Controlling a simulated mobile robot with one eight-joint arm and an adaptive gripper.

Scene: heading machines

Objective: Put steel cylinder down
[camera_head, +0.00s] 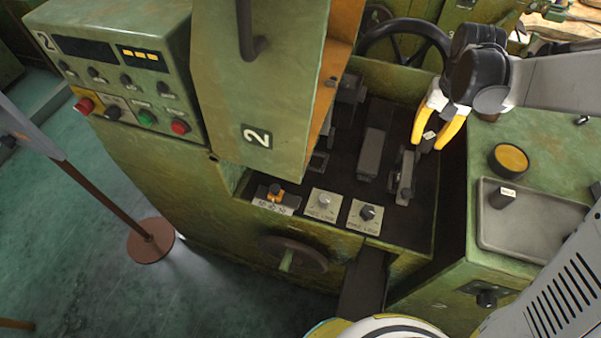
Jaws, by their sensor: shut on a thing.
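My gripper (428,144), with yellow fingers, is in the upper right of the head view, over the right side of the open machine bay. It is shut on a small dark grey piece with a white label, the steel cylinder (429,137), which is mostly hidden between the fingers. The cylinder appears to be held above the dark mechanism in the bay; I cannot tell whether it touches anything. A similar small dark cylinder with a white label (503,198) stands in the shallow grey tray (530,240) to the right.
The green raised cover (255,80) marked 2 stands left of the bay. A control box (120,75) is further left. Two knobs and an orange switch line the bay's front edge. A yellow-topped round container (510,158) sits behind the tray. The tray's right part is bare.

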